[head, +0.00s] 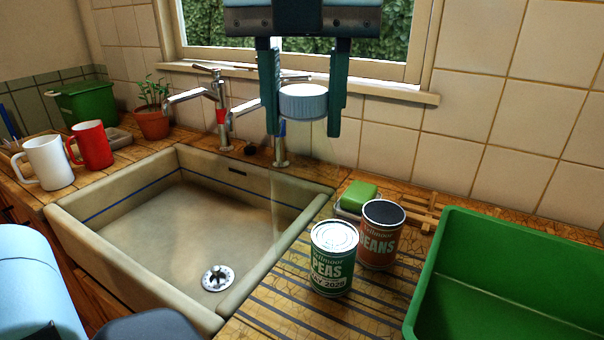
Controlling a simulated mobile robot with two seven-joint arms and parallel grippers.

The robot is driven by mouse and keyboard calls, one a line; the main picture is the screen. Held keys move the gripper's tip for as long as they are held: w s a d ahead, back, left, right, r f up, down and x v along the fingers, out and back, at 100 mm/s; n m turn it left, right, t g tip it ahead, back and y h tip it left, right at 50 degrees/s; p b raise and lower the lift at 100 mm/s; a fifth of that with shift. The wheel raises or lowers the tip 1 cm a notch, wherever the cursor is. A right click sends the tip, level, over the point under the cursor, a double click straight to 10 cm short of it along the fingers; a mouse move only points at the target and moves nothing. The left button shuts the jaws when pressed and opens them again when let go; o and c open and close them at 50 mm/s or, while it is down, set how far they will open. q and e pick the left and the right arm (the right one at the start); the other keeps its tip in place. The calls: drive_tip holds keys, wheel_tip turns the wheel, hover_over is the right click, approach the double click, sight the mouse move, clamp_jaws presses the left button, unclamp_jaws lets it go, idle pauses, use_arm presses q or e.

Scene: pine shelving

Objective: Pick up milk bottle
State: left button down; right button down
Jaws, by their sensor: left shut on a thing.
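My left gripper (305,128) hangs down from the top middle of the head view, in front of the window and above the back right corner of the sink. Its two dark fingers are shut on a round, ribbed, pale blue cap, which I take to be the top of the milk bottle (304,103). Below the cap only a faint see-through outline shows, so I cannot make out the bottle's body or contents clearly. The cap is about upright and clear of the counter. My right gripper is not in view.
The sink (190,235) lies below, with taps (222,110) behind it. A green tub (520,235) fills the right. Mugs (92,145) stand left.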

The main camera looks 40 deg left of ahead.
use_arm(q)
wheel_tip(320, 180, up, 11)
drive_tip(key=p, duration=0.2)
drive_tip(key=shift+f+p, duration=0.1)
drive_tip(key=shift+p, duration=0.2)
drive_tip(key=shift+r, duration=0.35)
